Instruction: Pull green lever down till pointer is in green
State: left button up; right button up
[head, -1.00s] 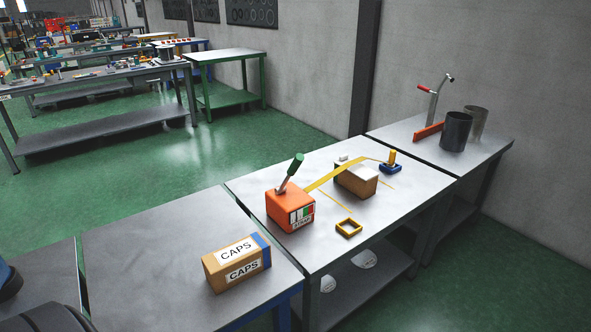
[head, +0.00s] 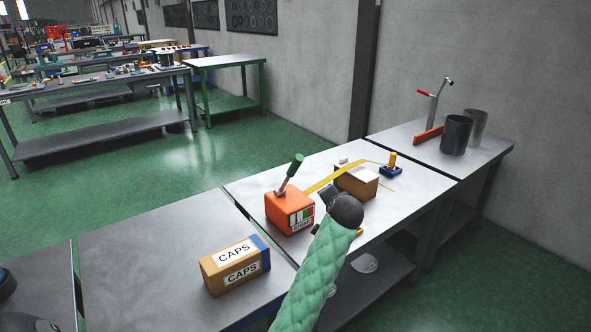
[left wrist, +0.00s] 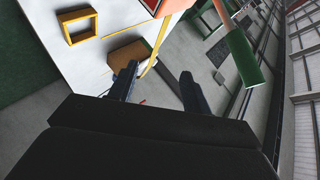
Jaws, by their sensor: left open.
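The orange tensioner box (head: 288,211) sits on the white-topped bench. Its lever points up, leaning right, with a green grip (head: 295,163); the grip also shows at the right of the left wrist view (left wrist: 243,57). A gauge with white, red and green bands (head: 302,215) is on the box's front face; its pointer is too small to read. My left gripper (head: 329,193) is just right of the orange box, below and apart from the green grip. In the left wrist view its two fingers (left wrist: 158,75) are apart with nothing between them. My right gripper is not in view.
A yellow strap (head: 322,183) runs from the orange box over a brown carton (head: 359,182). A blue-based yellow post (head: 391,166) stands behind. A yellow square frame (left wrist: 78,26) lies nearby. The CAPS box (head: 234,265) stands on the nearer bench, otherwise mostly clear.

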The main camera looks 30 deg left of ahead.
aim_at(297, 168)
pick_arm(q)
jog(key=a+r+m+y, duration=0.2)
jog(key=a+m, duration=0.1)
jog(key=m, duration=0.4)
jog(key=a+r+m+y, duration=0.2)
jog(key=a+m+y, duration=0.1)
jog(key=m, duration=0.4)
jog(key=a+r+m+y, duration=0.2)
jog(key=m, duration=0.5)
jog(key=shift+a+g+y, duration=0.3)
jog(key=shift+a+g, duration=0.1)
jog(key=p+x, duration=0.1)
jog(key=x, duration=0.3)
jog(key=shift+w+a, duration=0.25)
jog(key=shift+a, duration=0.05)
jog(key=shift+w+a, duration=0.25)
jog(key=shift+a, duration=0.15)
jog(key=shift+w+a+p, duration=0.3)
jog(key=shift+w+a, duration=0.05)
jog(key=shift+a, duration=0.15)
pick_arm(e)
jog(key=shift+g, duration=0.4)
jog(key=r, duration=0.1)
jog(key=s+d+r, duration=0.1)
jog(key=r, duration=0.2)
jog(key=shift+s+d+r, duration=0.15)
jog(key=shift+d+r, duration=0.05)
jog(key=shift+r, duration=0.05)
